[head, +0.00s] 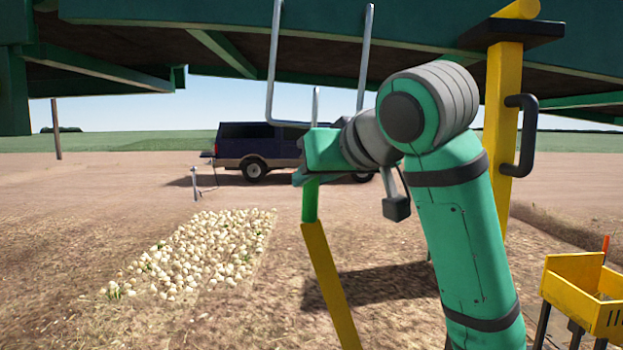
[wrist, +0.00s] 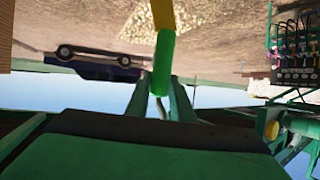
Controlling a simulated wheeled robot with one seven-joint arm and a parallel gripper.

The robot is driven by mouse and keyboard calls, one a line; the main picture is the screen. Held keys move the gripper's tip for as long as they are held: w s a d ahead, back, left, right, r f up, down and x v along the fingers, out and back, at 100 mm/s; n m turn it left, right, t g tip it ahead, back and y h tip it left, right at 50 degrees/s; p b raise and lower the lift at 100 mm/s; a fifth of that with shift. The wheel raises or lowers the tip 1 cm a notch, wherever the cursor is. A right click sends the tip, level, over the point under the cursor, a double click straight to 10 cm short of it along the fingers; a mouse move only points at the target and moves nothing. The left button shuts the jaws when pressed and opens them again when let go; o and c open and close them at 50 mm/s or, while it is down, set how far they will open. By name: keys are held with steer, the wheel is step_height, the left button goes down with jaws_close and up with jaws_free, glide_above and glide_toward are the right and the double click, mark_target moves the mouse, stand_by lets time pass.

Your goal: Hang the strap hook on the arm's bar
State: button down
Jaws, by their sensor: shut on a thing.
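My gripper (head: 304,178) is shut on the green grip (head: 310,202) of the strap hook, in front of the grey bar. The yellow strap (head: 330,285) hangs down from the grip, slightly slanted. A thin grey upright piece (head: 316,105), apparently the hook's metal, rises above my gripper. The arm's bar (head: 271,75) is a grey U-shaped loop hanging from the green elevator arm (head: 420,28). Its lower right part is hidden behind my gripper and wrist. Contact between hook and bar cannot be told. In the wrist view the green grip (wrist: 163,62) sits between my fingers.
A yellow post (head: 500,110) with a black handle stands right of my arm. A yellow bin (head: 575,290) is at the lower right. A pile of onions (head: 205,250) lies on the ground at left, and a dark blue vehicle (head: 250,147) is parked behind. A control panel (wrist: 297,55) shows in the wrist view.

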steer(key=shift+w+f, duration=1.9)
steer(key=shift+w, duration=0.3)
steer(key=c, duration=1.5)
jaws_free()
steer(key=shift+o, duration=0.2)
steer(key=shift+s, duration=0.1)
